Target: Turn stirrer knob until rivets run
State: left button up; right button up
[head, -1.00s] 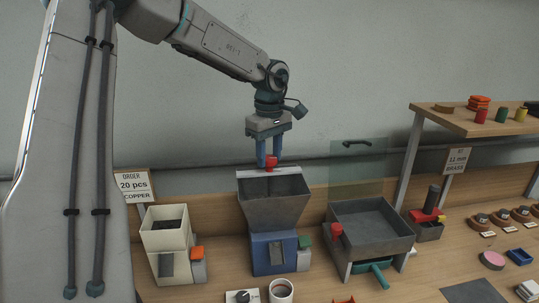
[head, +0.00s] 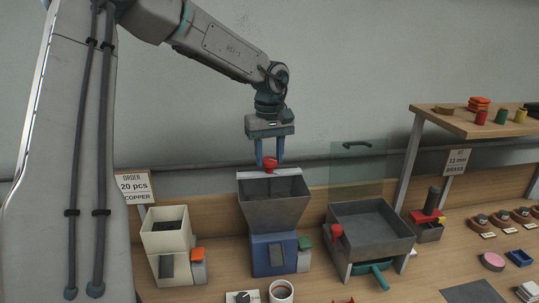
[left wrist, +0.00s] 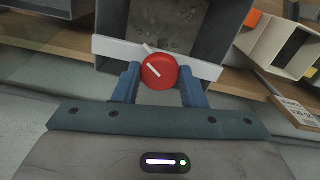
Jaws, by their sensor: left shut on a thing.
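The red stirrer knob (head: 270,164) sits on a pale bar (head: 249,174) across the top of a grey hopper (head: 275,208) on a blue base. My left gripper (head: 270,161) points down from above and is shut on the knob, one blue finger on each side. In the left wrist view the knob (left wrist: 159,71) is round with a white pointer line running diagonally. Small specks lie inside the hopper (left wrist: 165,22) there; I cannot tell whether they move. My right gripper is out of view.
A cream hopper unit (head: 168,235) stands to the left beside a sign reading 20 pcs copper (head: 134,187). A grey tray (head: 372,225) with a clear panel stands to the right. A white cup (head: 281,291) sits in front.

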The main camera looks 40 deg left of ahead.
pick_arm(q)
jog(key=shift+w+a+r, duration=0.1)
jog(key=shift+w+r, duration=0.05)
jog(key=shift+r, duration=0.1)
jog(key=o, duration=1)
jog(key=shift+f, duration=0.15)
